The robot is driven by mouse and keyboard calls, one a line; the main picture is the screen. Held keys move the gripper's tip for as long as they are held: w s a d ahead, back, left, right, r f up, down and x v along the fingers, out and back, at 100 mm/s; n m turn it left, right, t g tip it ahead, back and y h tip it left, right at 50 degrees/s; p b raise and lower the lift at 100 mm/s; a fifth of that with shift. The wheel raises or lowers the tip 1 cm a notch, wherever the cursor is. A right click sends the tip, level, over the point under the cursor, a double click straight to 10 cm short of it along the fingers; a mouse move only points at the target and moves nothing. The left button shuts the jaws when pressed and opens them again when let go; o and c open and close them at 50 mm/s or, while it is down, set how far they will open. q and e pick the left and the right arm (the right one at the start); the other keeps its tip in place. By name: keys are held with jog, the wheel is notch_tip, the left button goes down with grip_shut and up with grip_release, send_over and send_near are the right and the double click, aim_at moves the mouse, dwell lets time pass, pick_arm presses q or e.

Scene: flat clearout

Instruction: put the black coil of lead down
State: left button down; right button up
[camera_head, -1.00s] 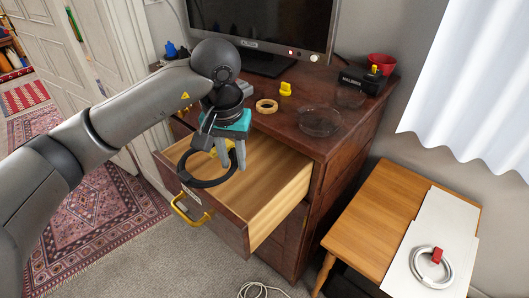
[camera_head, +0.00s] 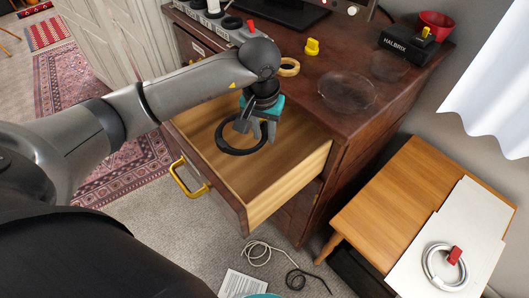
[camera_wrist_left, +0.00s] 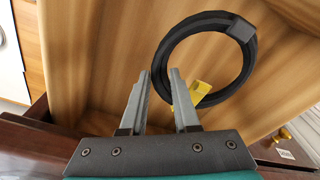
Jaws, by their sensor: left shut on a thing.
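The black coil of lead (camera_head: 241,137) is a ring with a yellow tag (camera_wrist_left: 199,91) and a grey block (camera_wrist_left: 241,29) on it. My left gripper (camera_head: 254,127) is shut on the coil's rim. In the left wrist view the rim passes between the fingertips (camera_wrist_left: 161,74). The coil is within the opening of the pulled-out wooden drawer (camera_head: 290,182); I cannot tell whether it touches the drawer's floor.
The dark cabinet top (camera_head: 300,99) holds a tape ring (camera_head: 289,67), a glass dish (camera_head: 346,91), a yellow object (camera_head: 312,47) and a red bowl (camera_head: 434,25). A side table (camera_head: 388,208) with a white cable coil (camera_head: 444,267) stands right. Cables (camera_head: 262,252) and paper (camera_head: 243,285) lie on the floor.

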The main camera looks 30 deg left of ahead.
pick_arm(q)
notch_tip(320, 180, down, 5)
jog(key=shift+w+r, duration=0.1)
jog(key=shift+f+b, duration=0.5)
jog(key=shift+f, duration=1.15)
pick_arm(e)
jog(key=shift+w+f, duration=0.4)
jog(key=shift+f, duration=0.2)
jog(key=shift+a, duration=0.1)
pick_arm(q)
jog(key=shift+f, duration=0.15)
jog(key=c, duration=0.7)
grip_release()
jog(key=shift+o, duration=0.2)
pick_arm(e)
jog(key=shift+f, duration=0.15)
pick_arm(q)
jog(key=shift+r, duration=0.2)
jog(key=r, duration=0.4)
jog(key=s+r+p, duration=0.1)
jog(key=r, duration=0.6)
jog(key=shift+s+d+r+p, duration=0.15)
jog(key=shift+s+r+p, duration=0.15)
jog(key=shift+r+p, duration=0.1)
pick_arm(e)
notch_tip(320, 180, up, 2)
jog(key=shift+r, duration=0.1)
